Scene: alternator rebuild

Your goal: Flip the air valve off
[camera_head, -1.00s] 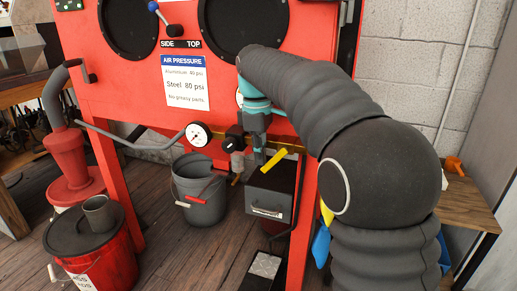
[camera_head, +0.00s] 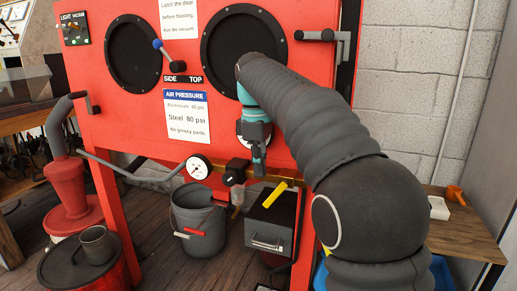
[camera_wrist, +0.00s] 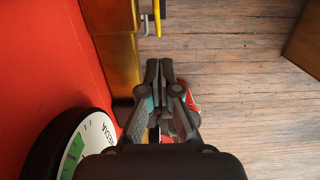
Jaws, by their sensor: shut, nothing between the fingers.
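The air valve's yellow lever (camera_head: 275,194) slants up to the right in the head view, below the red cabinet's front edge and in front of a dark grey box. It also shows at the top of the wrist view (camera_wrist: 157,17), beside the brass pipe (camera_wrist: 123,55). My gripper (camera_head: 259,173) points down in front of the cabinet, just above and left of the lever in the picture. In the wrist view my gripper (camera_wrist: 159,66) has its fingertips together with nothing between them, and a visible gap separates them from the lever.
A white dial gauge (camera_head: 198,167) is left of the gripper. A "MEDIA" gauge (camera_wrist: 88,145) is close beside it in the wrist view. The red cabinet (camera_head: 285,140) stands behind. A grey bucket (camera_head: 200,222) and the grey box (camera_head: 270,225) are below. Wooden floor shows right in the wrist view.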

